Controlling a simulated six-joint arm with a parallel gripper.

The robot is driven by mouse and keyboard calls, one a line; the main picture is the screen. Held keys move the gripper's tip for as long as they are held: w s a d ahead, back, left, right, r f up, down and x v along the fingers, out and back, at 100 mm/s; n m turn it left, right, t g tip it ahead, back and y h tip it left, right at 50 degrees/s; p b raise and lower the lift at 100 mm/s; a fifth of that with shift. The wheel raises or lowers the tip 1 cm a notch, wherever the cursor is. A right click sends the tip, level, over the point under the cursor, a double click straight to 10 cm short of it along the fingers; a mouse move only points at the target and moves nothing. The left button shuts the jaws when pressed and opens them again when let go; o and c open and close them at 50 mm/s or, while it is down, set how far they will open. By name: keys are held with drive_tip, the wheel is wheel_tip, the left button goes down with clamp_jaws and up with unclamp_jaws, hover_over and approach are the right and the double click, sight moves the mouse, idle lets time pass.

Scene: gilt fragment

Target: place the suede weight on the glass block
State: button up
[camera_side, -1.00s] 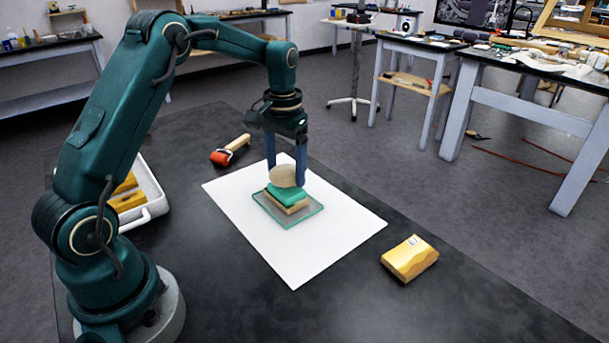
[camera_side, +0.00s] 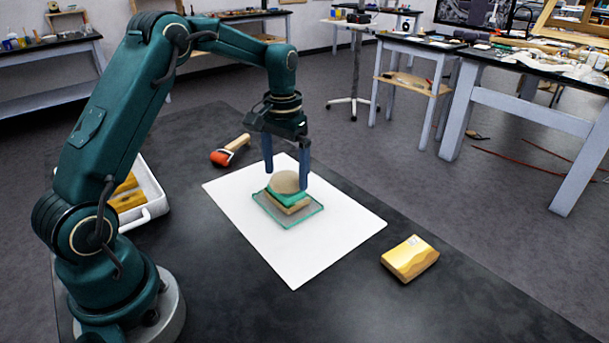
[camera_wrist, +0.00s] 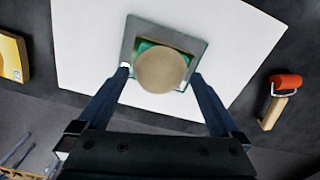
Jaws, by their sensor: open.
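The suede weight (camera_side: 288,182) is a round, beige-brown disc on top of the green glass block (camera_side: 274,196). In the wrist view the weight (camera_wrist: 161,70) covers most of the block, whose green edge (camera_wrist: 143,46) shows around it. The block rests on a tan layer (camera_side: 293,209) above a clear glass plate (camera_side: 313,212). My gripper (camera_side: 286,180) is open, its two blue fingers on opposite sides of the weight. In the wrist view the fingers (camera_wrist: 162,72) stand apart with gaps beside the weight. The contact under the weight is mostly hidden.
A white sheet (camera_side: 300,258) lies under the stack. A red-headed roller (camera_side: 222,157) lies behind it, and a yellow block (camera_side: 410,258) lies to the right. A white tray (camera_side: 157,200) with yellow pieces stands at left. The dark table's front is clear.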

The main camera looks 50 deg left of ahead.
sight(286, 175)
drive_tip(key=s+d+r+t, duration=0.1)
drive_tip(key=d+r, duration=0.1)
drive_tip(key=r, duration=0.5)
drive_tip(key=s+d+r, duration=0.2)
drive_tip(key=r, duration=0.5)
drive_tip(key=s+d+f+m+t, duration=0.1)
drive_tip(key=s+d+f+t, duration=0.1)
drive_tip(key=s+d, duration=0.2)
drive_tip(key=s+d+f+m+t, duration=0.1)
drive_tip(key=s+d, duration=0.3)
drive_tip(key=s, duration=0.7)
drive_tip(key=shift+s+f+m+t, duration=0.15)
drive_tip(key=shift+f+m+t, duration=0.15)
drive_tip(key=shift+f+t, duration=0.45)
